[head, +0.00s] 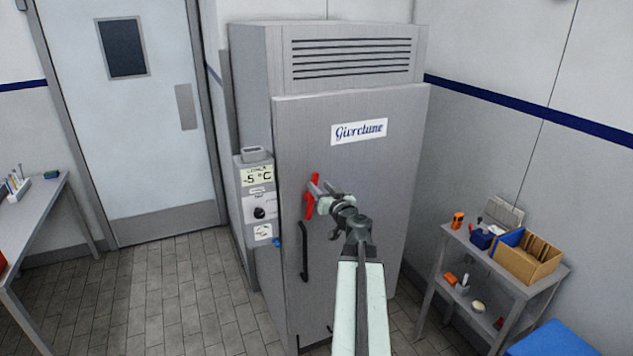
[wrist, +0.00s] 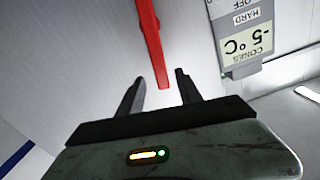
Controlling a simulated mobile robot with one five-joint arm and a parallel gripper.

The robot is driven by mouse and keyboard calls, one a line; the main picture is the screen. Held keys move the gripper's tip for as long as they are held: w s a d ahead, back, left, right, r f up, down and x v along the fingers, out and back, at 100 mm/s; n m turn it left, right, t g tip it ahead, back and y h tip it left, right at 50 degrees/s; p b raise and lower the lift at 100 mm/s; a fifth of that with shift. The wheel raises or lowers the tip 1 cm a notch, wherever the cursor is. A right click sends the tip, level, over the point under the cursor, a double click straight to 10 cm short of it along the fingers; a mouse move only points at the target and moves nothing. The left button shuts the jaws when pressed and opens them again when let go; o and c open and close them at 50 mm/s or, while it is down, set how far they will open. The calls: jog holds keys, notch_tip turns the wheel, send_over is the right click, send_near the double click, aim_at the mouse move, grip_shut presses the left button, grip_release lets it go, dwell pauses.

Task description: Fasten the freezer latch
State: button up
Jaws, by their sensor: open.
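The freezer (head: 350,150) is a tall grey metal cabinet with its door facing me. Its red latch lever (head: 309,203) sits near the left edge of the door, above a black vertical handle (head: 304,252). In the head view the lever stands roughly upright, partly covered by my gripper (head: 318,187). In the wrist view the red lever (wrist: 150,40) runs down from the top edge, and its end lies in the gap between the two dark fingers of my gripper (wrist: 160,78). The fingers are apart, with space on both sides of the lever. I cannot tell whether they touch it.
A control panel (head: 258,200) reading -5 °C is on the freezer's left side. A side table (head: 500,285) with a cardboard box (head: 530,262) stands at the right. A grey bench (head: 30,215) is at the left. The floor between bench and freezer is clear.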

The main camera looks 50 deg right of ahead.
aim_at(316, 182)
jog(key=x, duration=0.4)
jog(key=shift+w, duration=0.3)
grip_shut()
jog(key=shift+s, duration=0.1)
dwell(0.9)
